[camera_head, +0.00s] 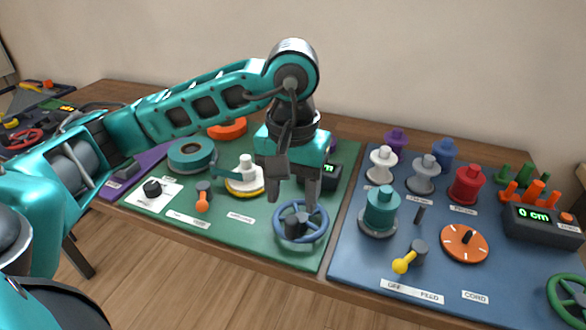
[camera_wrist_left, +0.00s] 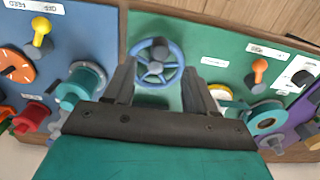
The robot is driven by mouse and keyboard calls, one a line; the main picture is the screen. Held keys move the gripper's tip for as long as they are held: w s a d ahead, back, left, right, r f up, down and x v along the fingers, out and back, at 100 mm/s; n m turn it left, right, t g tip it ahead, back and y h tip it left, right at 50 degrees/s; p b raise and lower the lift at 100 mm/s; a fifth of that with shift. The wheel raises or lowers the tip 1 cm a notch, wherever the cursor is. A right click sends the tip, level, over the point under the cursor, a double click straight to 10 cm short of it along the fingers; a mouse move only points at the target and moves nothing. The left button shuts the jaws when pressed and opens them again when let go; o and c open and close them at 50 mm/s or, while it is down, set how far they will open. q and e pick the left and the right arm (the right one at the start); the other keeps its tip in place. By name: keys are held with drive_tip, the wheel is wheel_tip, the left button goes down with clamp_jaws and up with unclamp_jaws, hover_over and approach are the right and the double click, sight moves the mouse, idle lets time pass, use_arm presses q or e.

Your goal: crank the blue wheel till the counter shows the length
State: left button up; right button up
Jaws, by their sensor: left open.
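My right gripper is not in view.
The blue board (camera_head: 350,262) on the right bears spools, a yellow-knobbed lever (camera_head: 405,261), an orange dial (camera_head: 464,243), a counter reading 0 cm (camera_head: 536,220) and a green wheel (camera_head: 570,297). An orange lever (camera_head: 203,199) and a teal spool (camera_head: 191,155) stand left of the gripper.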

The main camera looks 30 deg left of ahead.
sight(293, 217)
use_arm(q)
wheel_tip(293, 217, down, 6)
drive_tip(key=shift+f, duration=0.15)
idle(0.3)
clamp_jaws()
idle(0.7)
